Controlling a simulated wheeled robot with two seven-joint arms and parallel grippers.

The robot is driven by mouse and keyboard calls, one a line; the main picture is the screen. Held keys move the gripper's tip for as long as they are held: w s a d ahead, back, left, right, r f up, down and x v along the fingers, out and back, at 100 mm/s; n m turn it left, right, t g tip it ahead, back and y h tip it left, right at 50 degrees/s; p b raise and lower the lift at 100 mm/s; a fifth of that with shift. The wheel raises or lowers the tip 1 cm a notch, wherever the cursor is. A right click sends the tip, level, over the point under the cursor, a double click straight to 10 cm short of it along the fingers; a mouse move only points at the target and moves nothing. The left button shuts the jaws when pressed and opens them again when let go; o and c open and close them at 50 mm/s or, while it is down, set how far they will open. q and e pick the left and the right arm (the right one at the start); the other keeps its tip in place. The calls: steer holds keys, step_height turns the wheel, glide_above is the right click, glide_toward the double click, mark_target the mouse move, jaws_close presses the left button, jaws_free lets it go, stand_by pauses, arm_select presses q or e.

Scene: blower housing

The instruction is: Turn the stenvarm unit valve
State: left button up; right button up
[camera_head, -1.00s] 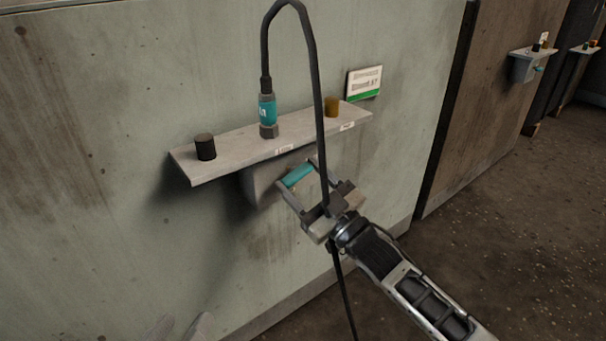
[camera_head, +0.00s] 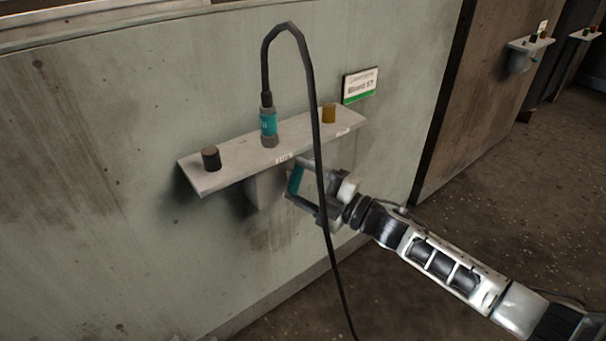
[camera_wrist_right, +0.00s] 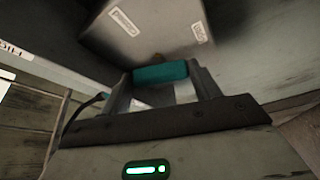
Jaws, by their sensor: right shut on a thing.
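The valve handle (camera_head: 295,180) is a teal bar under the shelf-like plate of the wall unit (camera_head: 240,177), in front of its grey box (camera_head: 265,190). It stands nearly upright in the head view. My right gripper (camera_head: 298,182) is shut on this handle. In the right wrist view the teal handle (camera_wrist_right: 161,72) lies across between the two fingers, below the grey box (camera_wrist_right: 150,30) with its small labels. A black cable hangs in front of the gripper and hides part of it. My left gripper is not in view.
A teal connector (camera_head: 268,124) with the looping black cable (camera_head: 316,150) stands on the plate, between a black knob (camera_head: 211,158) and a brown-yellow knob (camera_head: 329,113). A sign (camera_head: 360,85) is on the wall. Similar units (camera_head: 527,48) are farther right. The floor at right is clear.

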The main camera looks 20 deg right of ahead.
steer(key=shift+r+n+g+p, duration=0.1)
steer(key=shift+n+g+p, duration=0.25)
steer(key=shift+n, duration=0.25)
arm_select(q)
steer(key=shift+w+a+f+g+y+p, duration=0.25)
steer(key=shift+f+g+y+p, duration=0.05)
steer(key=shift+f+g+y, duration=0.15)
arm_select(e)
steer(key=shift+n, duration=0.5)
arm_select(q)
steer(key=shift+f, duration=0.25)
arm_select(e)
steer(key=o, duration=1)
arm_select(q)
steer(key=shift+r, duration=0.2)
